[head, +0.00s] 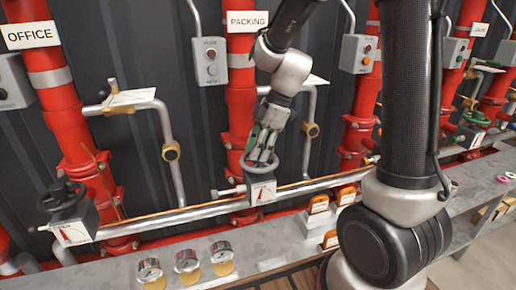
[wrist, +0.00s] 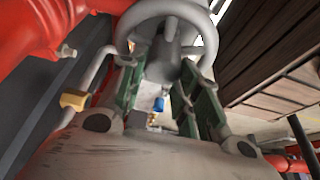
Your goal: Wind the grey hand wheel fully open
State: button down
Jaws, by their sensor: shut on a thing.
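The grey hand wheel (head: 246,167) sits on top of a grey valve box (head: 262,190) in front of the red riser marked PACKING. The box's white face has a red pointer. My gripper (head: 262,154) comes down on the wheel from above and is shut on it, hiding part of its rim. In the wrist view the wheel (wrist: 122,36) shows as a ring at the top, with its hub and spokes inside. The green-padded fingers of my gripper (wrist: 160,68) reach its near side, spread apart. The exact contact is hard to make out.
A black hand wheel (head: 62,193) stands at the left and a green one (head: 478,118) at the far right. Pipes and the riser (head: 242,80) stand close behind my gripper. Several gauges (head: 187,261) and orange-topped boxes (head: 319,204) line the ledge in front.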

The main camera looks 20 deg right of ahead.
jog(key=shift+s+n, duration=0.1)
jog(key=shift+n, duration=0.5)
jog(key=shift+g, duration=0.3)
jog(key=n+g, duration=0.1)
jog(key=n, duration=0.3)
jog(key=shift+f, duration=0.1)
jog(key=n+g+h, duration=0.1)
jog(key=n, duration=0.3)
jog(key=shift+s+g, duration=0.1)
jog(key=shift+g, duration=0.3)
jog(key=c, duration=0.9)
grip_release()
jog(key=shift+r, duration=3.6)
